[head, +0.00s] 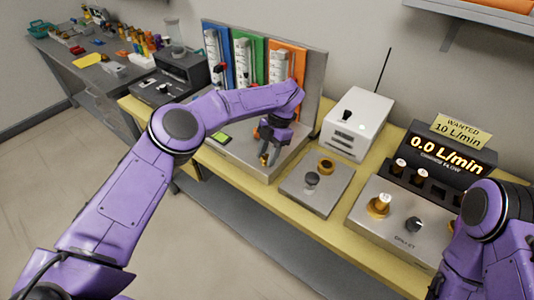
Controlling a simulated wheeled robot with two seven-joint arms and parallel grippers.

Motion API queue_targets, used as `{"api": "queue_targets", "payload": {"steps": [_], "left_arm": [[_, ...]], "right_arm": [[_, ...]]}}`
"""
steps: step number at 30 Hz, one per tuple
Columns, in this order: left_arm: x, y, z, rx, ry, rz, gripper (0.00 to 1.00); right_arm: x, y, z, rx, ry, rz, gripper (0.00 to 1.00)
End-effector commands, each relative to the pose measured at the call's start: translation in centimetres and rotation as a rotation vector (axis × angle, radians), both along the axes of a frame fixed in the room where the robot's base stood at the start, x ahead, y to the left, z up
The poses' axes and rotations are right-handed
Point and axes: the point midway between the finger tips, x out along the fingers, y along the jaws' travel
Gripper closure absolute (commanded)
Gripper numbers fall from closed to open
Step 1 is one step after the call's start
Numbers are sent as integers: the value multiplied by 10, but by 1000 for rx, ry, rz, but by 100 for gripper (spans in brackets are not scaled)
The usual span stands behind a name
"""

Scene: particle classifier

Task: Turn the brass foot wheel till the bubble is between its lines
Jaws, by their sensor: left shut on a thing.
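My left gripper (269,152) reaches down from the purple arm to the front right part of a grey base plate (235,158). It is shut on a small brass foot wheel (263,159), mostly hidden by the fingers. A yellow-green bubble level (221,138) sits on the same plate, left of the gripper. The bubble and its lines are too small to make out. My right arm is at the right edge, and its gripper is out of view.
Behind the gripper stand blue, green (243,60) and orange panels with white tubes. To the right are a small plate with knobs (316,183), a white box (357,124) and a meter reading 0.0 L/min (446,152). A cluttered grey bench (95,70) is at the far left.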

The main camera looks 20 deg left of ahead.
Motion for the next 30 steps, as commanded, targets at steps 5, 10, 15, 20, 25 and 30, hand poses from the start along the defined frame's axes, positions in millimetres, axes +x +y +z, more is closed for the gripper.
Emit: {"api": "queue_targets", "payload": {"steps": [5, 10, 15, 20, 25, 30], "left_arm": [[0, -1, -1, -1, 0, -5, 93], [0, -1, -1, -1, -1, -4, 93], [0, -1, -1, -1, 0, -3, 37], [0, -1, 0, -1, 0, -2, 37], [0, 1, 11, -1, -1, 4, 37], [2, 6, 43, -1, -1, 20, 37]], "right_arm": [[0, 0, 0, 0, 0, 0, 57], [0, 0, 0, 0, 0, 0, 57], [0, 0, 0, 0, 0, 0, 57], [0, 0, 0, 0, 0, 0, 57], [0, 0, 9, 0, 0, 0, 57], [0, 0, 34, 0, 0, 0, 57]]}}
